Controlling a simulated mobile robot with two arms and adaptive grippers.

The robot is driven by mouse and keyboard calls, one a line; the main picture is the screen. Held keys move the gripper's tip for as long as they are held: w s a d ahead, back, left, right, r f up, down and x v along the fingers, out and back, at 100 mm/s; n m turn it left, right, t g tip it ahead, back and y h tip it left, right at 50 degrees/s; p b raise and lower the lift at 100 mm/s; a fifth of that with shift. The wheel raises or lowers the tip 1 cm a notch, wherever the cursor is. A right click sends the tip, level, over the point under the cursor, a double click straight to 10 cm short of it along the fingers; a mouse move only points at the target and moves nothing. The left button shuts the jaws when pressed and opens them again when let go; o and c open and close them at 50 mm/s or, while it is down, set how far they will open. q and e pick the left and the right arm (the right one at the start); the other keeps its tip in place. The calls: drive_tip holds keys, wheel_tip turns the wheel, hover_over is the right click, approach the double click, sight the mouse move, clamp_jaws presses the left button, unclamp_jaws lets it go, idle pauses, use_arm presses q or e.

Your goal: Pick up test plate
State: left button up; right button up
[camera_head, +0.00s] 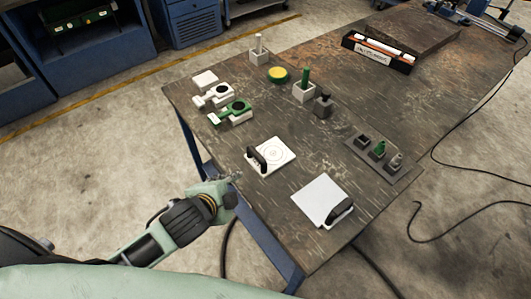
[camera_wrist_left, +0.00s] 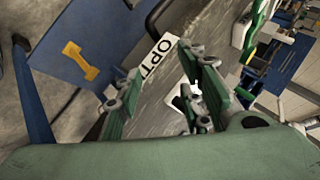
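A white square plate with printed rings (camera_head: 280,152) lies on the table and has a black upright handle (camera_head: 257,158) at its left side. A plain white plate (camera_head: 318,196) with a black handle (camera_head: 340,211) lies nearer the front edge. I cannot tell for sure which is the test plate. My left gripper (camera_head: 236,178) is at the table's left edge, left of and below the ringed plate, apart from both plates. In the left wrist view its fingers (camera_wrist_left: 166,70) are spread and nothing is held between them. My right gripper is not in view.
The dark table (camera_head: 230,150) also holds green and white parts (camera_head: 232,112), a yellow-topped disc (camera_head: 278,74), small blocks and a grey holder (camera_head: 382,160). A black box with a label (camera_head: 378,54) stands at the back. Bare tabletop surrounds the plates.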

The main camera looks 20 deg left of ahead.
use_arm(q)
drive_tip(key=w+r+m, duration=0.1)
drive_tip(key=m, duration=0.1)
drive_tip(key=w+r+m+t+h, duration=0.1)
drive_tip(key=r+m, duration=0.1)
drive_tip(key=m, duration=0.1)
drive_tip(key=w+d+r+m+t, duration=0.1)
drive_tip(key=r+m, duration=0.1)
drive_tip(key=shift+w+d+h, duration=0.1)
drive_tip(key=shift+w+h, duration=0.15)
drive_tip(key=shift+h, duration=0.05)
drive_tip(key=shift+w+d+r+m+h+p, duration=0.15)
drive_tip(key=shift+r+m, duration=0.15)
drive_tip(key=shift+m, duration=0.3)
drive_tip(key=shift+d+r+m+h+p, duration=0.15)
drive_tip(key=shift+r+m, duration=0.1)
drive_tip(key=shift+m, duration=0.35)
drive_tip(key=shift+w+f, duration=0.1)
drive_tip(key=shift+w, duration=0.15)
drive_tip(key=p+x, duration=0.1)
drive_tip(key=x, duration=0.5)
drive_tip(key=shift+w+d+p, duration=0.15)
drive_tip(key=shift+w+p, duration=0.05)
drive_tip(key=shift+p, duration=0.2)
drive_tip(key=shift+w+d+f, duration=0.1)
drive_tip(key=shift+w+f, duration=0.15)
drive_tip(key=shift+w, duration=0.05)
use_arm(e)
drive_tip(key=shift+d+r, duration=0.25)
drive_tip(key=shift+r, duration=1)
